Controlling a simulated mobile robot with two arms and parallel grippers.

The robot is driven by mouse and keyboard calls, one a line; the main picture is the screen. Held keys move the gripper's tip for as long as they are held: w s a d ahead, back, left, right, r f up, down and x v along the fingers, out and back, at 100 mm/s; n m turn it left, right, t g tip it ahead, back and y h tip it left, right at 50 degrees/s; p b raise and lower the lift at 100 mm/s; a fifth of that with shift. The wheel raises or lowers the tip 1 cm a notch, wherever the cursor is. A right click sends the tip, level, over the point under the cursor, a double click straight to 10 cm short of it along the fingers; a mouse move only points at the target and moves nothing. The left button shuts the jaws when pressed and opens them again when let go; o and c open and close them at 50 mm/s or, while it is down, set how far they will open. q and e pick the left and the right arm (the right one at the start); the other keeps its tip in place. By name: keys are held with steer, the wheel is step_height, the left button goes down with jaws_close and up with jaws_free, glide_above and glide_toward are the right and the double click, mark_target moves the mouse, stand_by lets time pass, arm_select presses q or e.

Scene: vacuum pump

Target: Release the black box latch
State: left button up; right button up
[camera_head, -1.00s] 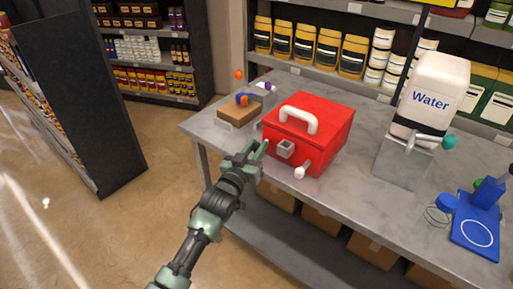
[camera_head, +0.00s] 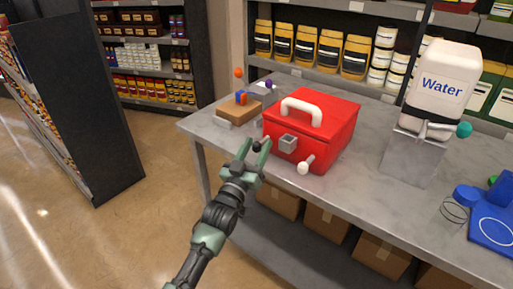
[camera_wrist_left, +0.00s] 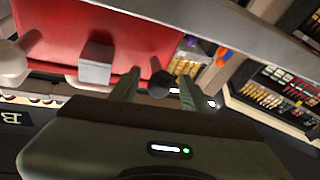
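The red box (camera_head: 312,130) with a white handle (camera_head: 303,110) stands on the grey table. Its front has a grey square block (camera_head: 288,143), a white-knobbed lever (camera_head: 304,167) on the right and a black-knobbed latch (camera_head: 258,146) on the left. My left gripper (camera_head: 254,154) is open at the box's front left corner. In the left wrist view the black knob (camera_wrist_left: 160,83) shows between the spread fingers of the gripper (camera_wrist_left: 158,88); contact cannot be told. My right gripper is not in view.
A wooden block (camera_head: 238,109) with small coloured parts lies left of the box. A white water jug (camera_head: 441,82) on a grey stand (camera_head: 411,157) and a blue device (camera_head: 494,221) stand to the right. The table's front edge runs below the box.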

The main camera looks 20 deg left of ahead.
arm_select(q)
steer(key=v, duration=0.7)
steer(key=shift+s+b, duration=0.4)
steer(key=shift+b, duration=0.05)
steer(key=shift+f, duration=0.15)
